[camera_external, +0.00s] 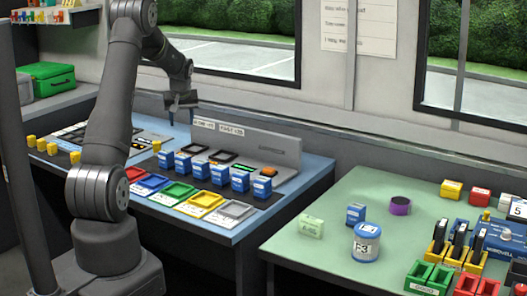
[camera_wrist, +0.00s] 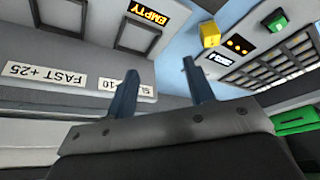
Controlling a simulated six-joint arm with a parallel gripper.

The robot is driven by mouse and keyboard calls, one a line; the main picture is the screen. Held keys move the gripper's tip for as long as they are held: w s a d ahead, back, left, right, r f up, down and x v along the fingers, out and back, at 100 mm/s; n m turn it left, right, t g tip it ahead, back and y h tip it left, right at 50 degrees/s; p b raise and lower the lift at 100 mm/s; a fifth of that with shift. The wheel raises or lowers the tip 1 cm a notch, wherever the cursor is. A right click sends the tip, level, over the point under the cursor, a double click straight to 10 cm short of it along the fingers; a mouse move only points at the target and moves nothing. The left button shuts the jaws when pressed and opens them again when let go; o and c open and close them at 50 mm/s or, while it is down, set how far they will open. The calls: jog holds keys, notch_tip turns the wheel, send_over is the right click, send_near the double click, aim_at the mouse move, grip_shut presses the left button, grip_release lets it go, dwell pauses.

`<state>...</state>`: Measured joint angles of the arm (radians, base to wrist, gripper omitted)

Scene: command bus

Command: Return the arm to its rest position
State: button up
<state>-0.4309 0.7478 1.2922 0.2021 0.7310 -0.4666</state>
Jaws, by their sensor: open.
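My gripper (camera_external: 181,104) hangs above the back of the blue table (camera_external: 215,232) in the external view, near the grey upright panel. In the wrist view my gripper (camera_wrist: 158,75) shows two dark fingers spread apart with nothing between them. It is open and empty. My arm rises from its base at the left and bends over toward the window.
A green table (camera_external: 330,192) at right holds a white-and-blue jar (camera_external: 366,243) and a purple cylinder (camera_external: 400,206).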

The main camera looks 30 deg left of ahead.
jog(key=s+d+r+m+t+h, duration=0.15)
jog(key=d+m, duration=0.45)
jog(key=d, duration=1)
jog(key=s+d+m+h, duration=0.1)
jog(key=s+d+m, duration=0.35)
jog(key=d, duration=1.05)
jog(key=w+d+m+h, duration=0.1)
jog(key=w+d+m, duration=0.3)
jog(key=w+d, duration=0.3)
jog(key=d, duration=0.5)
jog(key=shift+w+d, duration=0.2)
jog(key=shift+d, duration=0.15)
